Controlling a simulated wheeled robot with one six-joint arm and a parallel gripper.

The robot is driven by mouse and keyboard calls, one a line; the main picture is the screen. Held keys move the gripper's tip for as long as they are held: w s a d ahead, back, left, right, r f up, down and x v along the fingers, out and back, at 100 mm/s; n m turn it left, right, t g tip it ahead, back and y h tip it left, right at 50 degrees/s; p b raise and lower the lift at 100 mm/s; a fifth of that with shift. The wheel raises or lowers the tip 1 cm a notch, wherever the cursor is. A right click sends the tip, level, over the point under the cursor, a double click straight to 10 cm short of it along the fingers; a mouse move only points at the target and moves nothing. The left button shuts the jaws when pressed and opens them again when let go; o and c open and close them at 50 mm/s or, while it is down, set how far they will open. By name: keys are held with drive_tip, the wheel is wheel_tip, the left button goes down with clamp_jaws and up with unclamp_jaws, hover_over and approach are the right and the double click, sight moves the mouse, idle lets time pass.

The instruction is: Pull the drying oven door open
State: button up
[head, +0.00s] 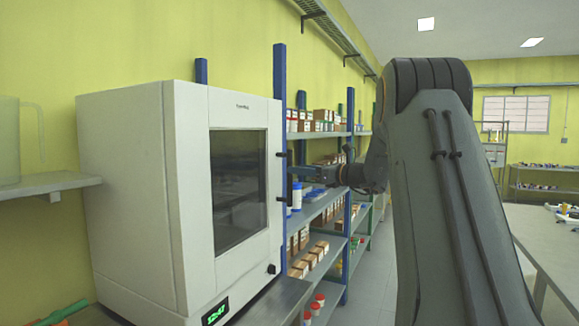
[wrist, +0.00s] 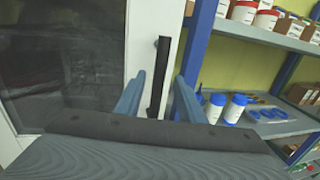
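The white drying oven (head: 135,190) stands on a metal bench at the left in the head view, with a dark window (head: 238,185) in its front door. The door looks closed. A black vertical handle (head: 284,180) is on the door's right edge. It also shows in the wrist view as a black bar (wrist: 159,75). My gripper (head: 297,172) is at the handle. In the wrist view my gripper (wrist: 158,82) is open, with one blue finger on each side of the handle's lower part. A gap shows on both sides, so the fingers do not appear to press on it.
Shelves (head: 322,208) with boxes and bottles stand just behind and to the right of the oven. Blue-capped bottles (wrist: 235,107) are close to the right finger in the wrist view. A pale table (head: 550,235) is at the far right, with open floor between.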

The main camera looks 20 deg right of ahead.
drive_tip(key=p+x, duration=0.1)
drive_tip(key=x, duration=0.4)
drive_tip(key=shift+p, duration=0.3)
clamp_jaws()
drive_tip(key=shift+a, duration=0.1)
